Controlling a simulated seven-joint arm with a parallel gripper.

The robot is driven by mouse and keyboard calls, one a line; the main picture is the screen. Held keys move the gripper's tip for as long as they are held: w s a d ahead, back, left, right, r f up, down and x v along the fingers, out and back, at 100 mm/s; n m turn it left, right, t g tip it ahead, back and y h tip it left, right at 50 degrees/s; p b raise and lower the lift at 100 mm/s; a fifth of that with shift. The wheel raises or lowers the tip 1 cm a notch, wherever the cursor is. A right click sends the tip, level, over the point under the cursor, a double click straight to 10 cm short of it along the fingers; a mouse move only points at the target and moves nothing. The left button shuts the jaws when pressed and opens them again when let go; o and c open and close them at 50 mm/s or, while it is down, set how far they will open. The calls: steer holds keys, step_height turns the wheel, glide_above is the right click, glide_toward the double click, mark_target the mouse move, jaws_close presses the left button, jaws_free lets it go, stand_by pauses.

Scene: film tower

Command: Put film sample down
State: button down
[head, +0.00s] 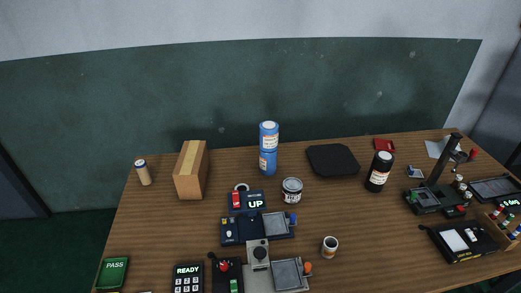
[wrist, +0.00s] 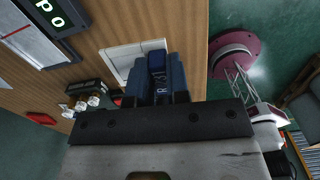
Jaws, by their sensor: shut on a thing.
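In the wrist view my gripper (wrist: 158,75) is shut, its dark blue fingers close together over the table's edge. A dark blue piece with pale lettering (wrist: 157,68) shows between the fingers; I take it for the film sample, though most of it is hidden. A pale square-framed plate (wrist: 112,52) lies just beyond and left of the fingertips; I cannot tell whether the held piece touches it. My gripper is not in the head view.
The wooden table (head: 350,215) holds a blue canister stack (head: 268,150), cardboard box (head: 190,170), black bottle (head: 379,171) and black stand (head: 430,195). In the wrist view, small bottles (wrist: 85,103) and a display (wrist: 50,15) are nearby. A pink round base (wrist: 232,52) stands beyond the edge.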

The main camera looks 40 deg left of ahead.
steer(key=s+a+r+m, duration=0.1)
steer(key=a+r+m, duration=0.7)
steer(key=a+m, duration=0.35)
steer(key=s+a+r+m, duration=0.1)
steer(key=a+r+m, duration=0.8)
steer(key=a+m, duration=0.3)
steer(key=s+a+f+n, duration=0.1)
steer(key=s+a+n, duration=0.25)
steer(key=a, duration=0.75)
steer(key=s+a+n, duration=0.2)
steer(key=a+n, duration=0.2)
steer(key=a, duration=0.8)
steer(key=s+a+f+n, duration=0.1)
steer(key=s+a+n, duration=0.15)
steer(key=a, duration=0.85)
steer(key=s+a+f+n, duration=0.2)
steer(key=s+a+n, duration=0.7)
steer(key=s+a, duration=0.45)
steer(key=s+a+f+n, duration=0.3)
steer(key=s+a+n, duration=0.7)
steer(key=a, duration=0.7)
steer(key=s+a+f+n, duration=0.1)
steer(key=s+a+n, duration=0.3)
steer(key=s, duration=0.5)
steer(key=s+a+f+n, duration=0.1)
steer(key=s+a+n, duration=0.4)
steer(key=s, duration=0.4)
steer(key=shift+s+a, duration=0.35)
steer(key=shift+a, duration=0.45)
